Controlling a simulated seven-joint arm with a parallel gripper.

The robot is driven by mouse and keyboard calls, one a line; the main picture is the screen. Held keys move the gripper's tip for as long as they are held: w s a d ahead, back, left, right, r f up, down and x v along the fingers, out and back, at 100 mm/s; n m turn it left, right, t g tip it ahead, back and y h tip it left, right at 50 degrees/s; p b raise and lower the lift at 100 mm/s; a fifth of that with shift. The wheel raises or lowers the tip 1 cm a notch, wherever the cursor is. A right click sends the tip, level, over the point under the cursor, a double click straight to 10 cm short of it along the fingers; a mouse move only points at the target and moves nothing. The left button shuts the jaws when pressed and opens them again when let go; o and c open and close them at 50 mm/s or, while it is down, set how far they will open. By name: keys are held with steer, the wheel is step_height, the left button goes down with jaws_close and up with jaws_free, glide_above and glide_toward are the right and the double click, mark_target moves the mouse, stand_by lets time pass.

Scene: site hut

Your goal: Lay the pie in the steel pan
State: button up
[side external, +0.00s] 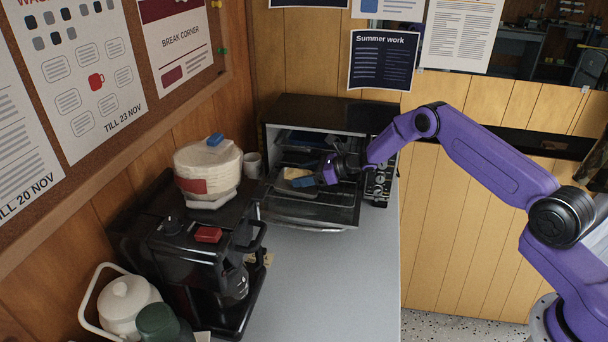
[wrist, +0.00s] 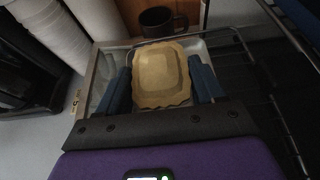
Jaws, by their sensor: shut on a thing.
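The pie (wrist: 160,78) is a tan, squarish crust with a wavy edge. In the wrist view it sits between the two blue fingers of my gripper (wrist: 162,88), which is shut on it. The steel pan (wrist: 201,52) shows as a pale, shallow rim and floor around and beneath the pie. I cannot tell whether the pie touches the pan floor. In the side view my gripper (side external: 318,178) is at the mouth of the open oven, with the pie (side external: 297,173) small and partly hidden by a finger.
The toaster oven (side external: 330,112) has its door (side external: 310,212) down and wire racks inside. A mug (side external: 252,163) stands left of it. A coffee machine (side external: 195,250) topped with paper filters (side external: 208,165) is nearer. The grey counter (side external: 335,285) in front is clear.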

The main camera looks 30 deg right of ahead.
steer(key=shift+s+a+f, duration=0.1)
steer(key=shift+f, duration=0.05)
steer(key=o, duration=1.2)
steer(key=shift+s+f, duration=0.1)
steer(key=shift+f, duration=0.05)
steer(key=shift+r, duration=3.25)
